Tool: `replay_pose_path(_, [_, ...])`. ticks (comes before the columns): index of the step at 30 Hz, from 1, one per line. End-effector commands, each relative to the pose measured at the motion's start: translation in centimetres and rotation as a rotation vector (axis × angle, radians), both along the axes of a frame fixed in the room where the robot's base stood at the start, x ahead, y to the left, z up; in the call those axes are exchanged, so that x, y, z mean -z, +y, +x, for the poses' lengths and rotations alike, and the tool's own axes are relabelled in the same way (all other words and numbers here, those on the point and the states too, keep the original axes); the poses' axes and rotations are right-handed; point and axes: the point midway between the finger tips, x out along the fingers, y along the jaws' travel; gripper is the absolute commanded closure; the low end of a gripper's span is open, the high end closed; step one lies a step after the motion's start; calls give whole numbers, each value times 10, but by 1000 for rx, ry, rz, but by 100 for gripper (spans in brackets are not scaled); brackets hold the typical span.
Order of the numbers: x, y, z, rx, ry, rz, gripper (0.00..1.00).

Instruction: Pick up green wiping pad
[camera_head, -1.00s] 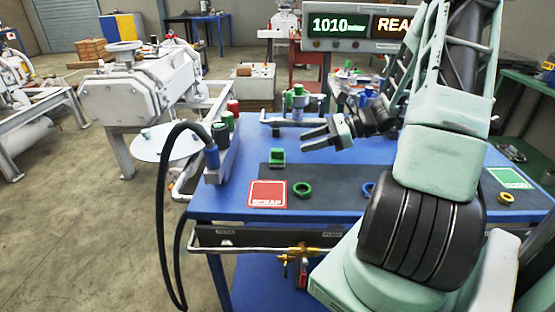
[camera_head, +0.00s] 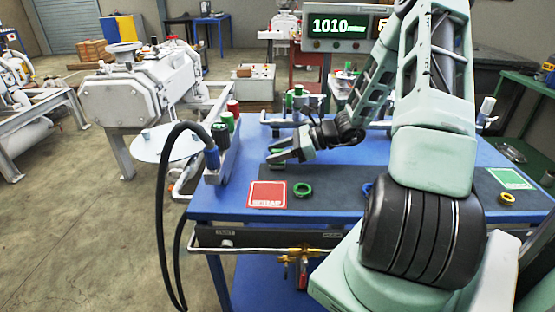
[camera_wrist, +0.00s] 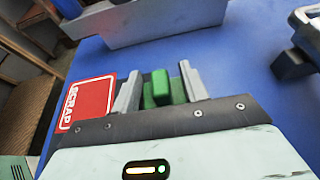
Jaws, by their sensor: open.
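The green wiping pad (camera_wrist: 160,88) shows in the wrist view, between the two grey fingers of my gripper (camera_wrist: 160,90). The fingers stand to either side of it, and its lower part is hidden by the gripper body. I cannot tell whether a finger touches it. In the head view my gripper (camera_head: 274,154) is over the dark mat (camera_head: 355,180) at the left of the blue table (camera_head: 225,205) and hides most of the pad. The gripper is open.
The red SCRAP card (camera_head: 267,194) lies at the table's left front, with a green ring (camera_head: 302,190) to its right. A grey block with coloured caps and a black hose (camera_head: 165,190) stand at the left edge. A yellow ring (camera_head: 507,198) is at the right.

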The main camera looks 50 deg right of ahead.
Motion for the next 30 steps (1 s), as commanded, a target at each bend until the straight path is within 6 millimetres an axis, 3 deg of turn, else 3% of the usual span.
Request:
replay_pose_path(2, [0,0,0,0,0,0,62])
replay_pose_path(6, [0,0,0,0,0,0,100])
replay_pose_path(17, [-5,-1,0,1,-1,-1,100])
replay_pose_path(30, [-82,-1,0,1,-2,-3,100])
